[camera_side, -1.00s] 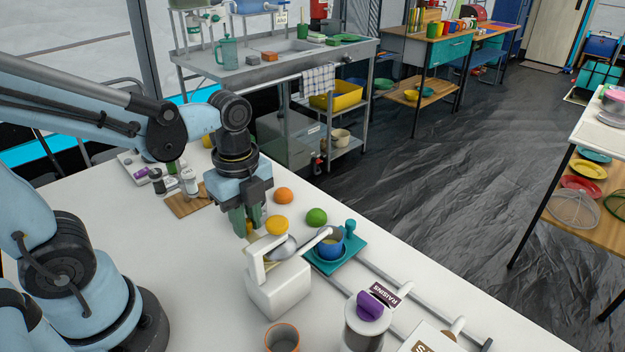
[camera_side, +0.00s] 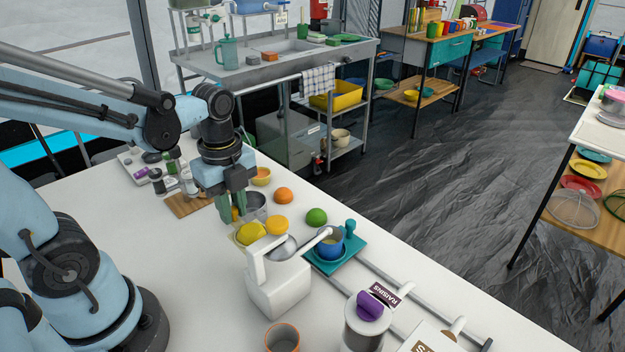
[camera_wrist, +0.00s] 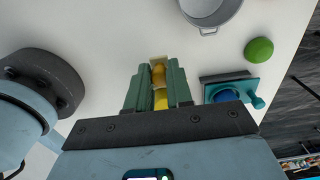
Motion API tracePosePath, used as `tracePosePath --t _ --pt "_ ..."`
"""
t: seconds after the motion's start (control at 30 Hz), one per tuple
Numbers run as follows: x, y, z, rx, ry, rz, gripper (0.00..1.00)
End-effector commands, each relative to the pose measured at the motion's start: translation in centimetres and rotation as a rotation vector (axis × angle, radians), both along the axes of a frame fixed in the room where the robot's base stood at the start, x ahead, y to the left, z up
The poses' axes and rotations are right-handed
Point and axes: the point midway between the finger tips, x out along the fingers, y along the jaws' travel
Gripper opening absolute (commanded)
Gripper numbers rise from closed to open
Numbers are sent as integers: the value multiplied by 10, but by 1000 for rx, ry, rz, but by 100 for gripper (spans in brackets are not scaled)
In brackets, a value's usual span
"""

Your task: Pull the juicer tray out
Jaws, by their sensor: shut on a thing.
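The white juicer (camera_side: 281,286), with a raised handle and a grey metal dome, stands mid-table. A teal tray (camera_side: 350,249) with an upright knob sits at its right, and a blue cup (camera_side: 327,247) stands on it. Both also show in the wrist view, at the right: the tray (camera_wrist: 246,82) and the cup (camera_wrist: 228,96). My gripper (camera_side: 232,214) is left of and behind the juicer, apart from the tray. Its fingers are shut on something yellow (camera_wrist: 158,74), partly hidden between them. A yellow lemon-like piece (camera_side: 251,233) lies close by on a pale square.
A metal pot (camera_wrist: 210,10), a green lime (camera_side: 316,216), an orange (camera_side: 284,195) and a yellow piece (camera_side: 277,225) are near my gripper. Grey rails (camera_side: 398,287) run right of the juicer. A purple-lidded jar (camera_side: 365,325) and a cup (camera_side: 283,338) stand in front.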

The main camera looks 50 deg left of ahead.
Motion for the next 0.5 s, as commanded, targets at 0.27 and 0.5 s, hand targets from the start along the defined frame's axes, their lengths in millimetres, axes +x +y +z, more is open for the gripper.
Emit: tracePosePath --t 0.27,0.5 --pt "0 0 0 1 -1 0 49" --pt "0 0 1 1 0 0 49"
